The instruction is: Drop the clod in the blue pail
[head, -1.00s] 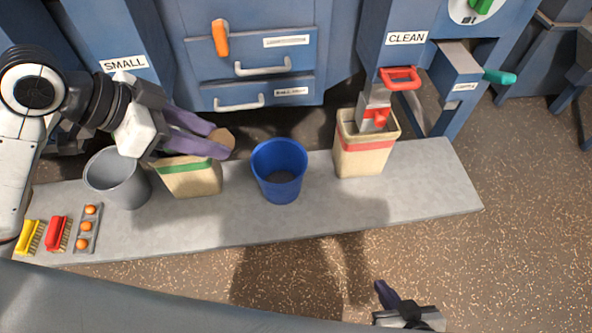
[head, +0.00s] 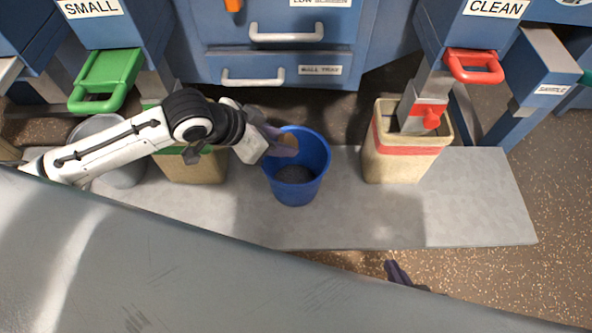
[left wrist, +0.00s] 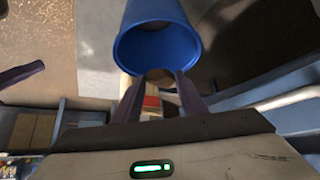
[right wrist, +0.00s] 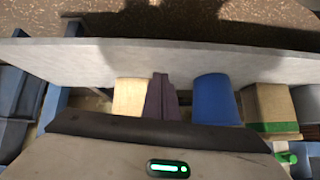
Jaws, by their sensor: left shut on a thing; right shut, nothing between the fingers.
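The blue pail (head: 296,190) stands on the grey bench, with dark material at its bottom. It also shows in the left wrist view (left wrist: 158,14) and the right wrist view (right wrist: 213,102). My left gripper (head: 285,142) is shut on the brown clod (head: 289,140), which is at the pail's far left rim, over its mouth; the fingers partly hide it. In the left wrist view the clod (left wrist: 160,77) shows between the fingertips, in front of the pail's mouth. My right gripper (head: 397,270) is shut and empty, low in front of the bench; its fingers also show in the right wrist view (right wrist: 161,92).
A red-banded tan sack (head: 400,160) stands right of the pail, under the CLEAN spout with its red handle (head: 474,66). A green-banded sack (head: 190,170) and a grey bucket (head: 122,175) stand left, partly behind my arm. The bench's (head: 480,200) right end is clear.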

